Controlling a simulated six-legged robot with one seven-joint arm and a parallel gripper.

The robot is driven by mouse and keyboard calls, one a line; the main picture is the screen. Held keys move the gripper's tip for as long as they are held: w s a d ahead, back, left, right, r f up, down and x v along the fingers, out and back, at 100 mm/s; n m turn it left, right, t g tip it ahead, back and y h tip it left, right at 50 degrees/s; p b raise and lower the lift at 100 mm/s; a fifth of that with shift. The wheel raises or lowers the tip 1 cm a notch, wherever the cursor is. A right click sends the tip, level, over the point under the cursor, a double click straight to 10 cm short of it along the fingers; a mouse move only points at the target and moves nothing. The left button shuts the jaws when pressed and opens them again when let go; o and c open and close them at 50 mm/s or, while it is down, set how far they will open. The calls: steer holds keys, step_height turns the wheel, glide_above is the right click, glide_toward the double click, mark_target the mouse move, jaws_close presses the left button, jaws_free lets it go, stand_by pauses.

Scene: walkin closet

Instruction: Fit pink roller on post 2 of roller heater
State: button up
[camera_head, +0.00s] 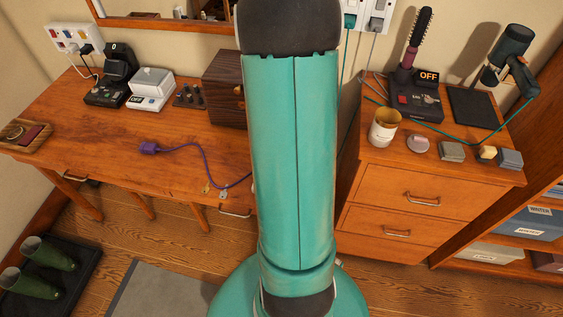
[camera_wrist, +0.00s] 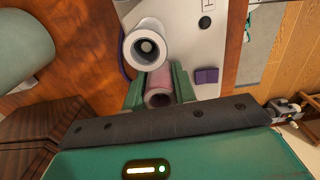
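In the wrist view, a pink roller (camera_wrist: 159,88) sits between the two green fingers of my gripper (camera_wrist: 160,86), which appear closed on its sides. Its open end faces the camera. Right beside it a white, pale-lilac roller (camera_wrist: 147,45) stands with a post tip visible in its bore. Both are over a white panel (camera_wrist: 210,48) with a black knob, which looks like the roller heater. I cannot tell whether the pink roller is around a post; its far end is hidden. In the head view my arm hides the gripper, rollers and heater.
The wooden desk (camera_head: 185,160) holds a purple plug (camera_head: 148,148) and cord, keys near the front edge, and a dark wooden box (camera_head: 224,88). A drawer cabinet (camera_head: 400,190) at right carries a hairbrush stand, a hairdryer, a cup (camera_head: 384,130) and small blocks.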

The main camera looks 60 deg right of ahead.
steer(key=o, duration=0.5)
step_height(320, 180, up, 14)
stand_by(0.4)
stand_by(0.5)
steer(key=w+a+r+m+t, duration=0.1)
steer(key=w+a+r, duration=0.15)
steer(key=a, duration=0.35)
steer(key=w+a+r+t+h, duration=0.1)
steer(key=a+r, duration=0.3)
steer(key=a, duration=0.1)
steer(key=w+a+r+m+t, duration=0.1)
steer(key=w+a+r, duration=0.15)
steer(key=a, duration=0.35)
steer(key=s+a+r+m+t, duration=0.1)
steer(key=s+a+r, duration=0.1)
steer(key=a, duration=0.4)
steer(key=s+a+r+m+t+y, duration=0.1)
steer(key=s+a+r, duration=0.1)
steer(key=a, duration=0.5)
steer(key=shift+a+r+m+t, duration=0.25)
steer(key=shift+r+m+t, duration=0.05)
steer(key=shift+r, duration=0.45)
